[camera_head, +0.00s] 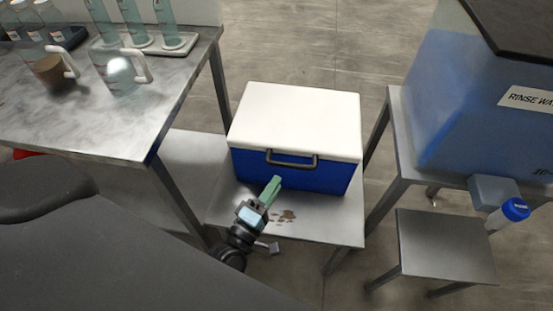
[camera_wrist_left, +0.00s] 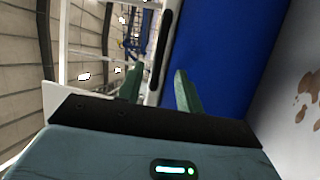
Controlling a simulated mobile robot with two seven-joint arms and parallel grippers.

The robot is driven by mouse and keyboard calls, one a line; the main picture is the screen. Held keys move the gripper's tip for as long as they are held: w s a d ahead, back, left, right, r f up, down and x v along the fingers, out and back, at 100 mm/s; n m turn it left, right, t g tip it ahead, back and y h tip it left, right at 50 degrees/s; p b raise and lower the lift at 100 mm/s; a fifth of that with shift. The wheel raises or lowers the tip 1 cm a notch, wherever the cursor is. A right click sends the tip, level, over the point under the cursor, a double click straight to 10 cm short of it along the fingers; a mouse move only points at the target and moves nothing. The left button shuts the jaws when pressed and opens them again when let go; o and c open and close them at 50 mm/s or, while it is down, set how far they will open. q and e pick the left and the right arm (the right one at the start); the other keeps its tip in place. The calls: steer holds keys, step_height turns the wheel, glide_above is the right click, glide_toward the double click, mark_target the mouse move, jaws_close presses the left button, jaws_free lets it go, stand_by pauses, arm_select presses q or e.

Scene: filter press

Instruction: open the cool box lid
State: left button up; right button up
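The cool box (camera_head: 290,172) is blue with a white lid (camera_head: 298,120), and the lid is shut. A dark handle (camera_head: 292,160) runs along the front face just under the lid edge. My left gripper (camera_head: 272,188) is in front of the box, just below the handle. In the left wrist view its two fingers (camera_wrist_left: 160,88) stand apart with nothing held between them. Beyond them are the dark handle (camera_wrist_left: 160,48), the white lid edge (camera_wrist_left: 168,18) and the blue front (camera_wrist_left: 212,55). Whether a finger touches the box is unclear. My right gripper is not in view.
The box stands on a low metal table (camera_head: 335,230) with brown stains (camera_head: 284,215) in front. A steel bench (camera_head: 90,125) with glassware is at left. A large blue rinse tank (camera_head: 470,100) stands at right, above a small metal stool (camera_head: 445,245).

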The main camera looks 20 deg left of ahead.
mark_target(289, 165)
arm_select(q)
steer(key=shift+x, duration=3.85)
steer(key=shift+d+r, duration=0.1)
steer(key=shift+c, duration=0.5)
jaws_close()
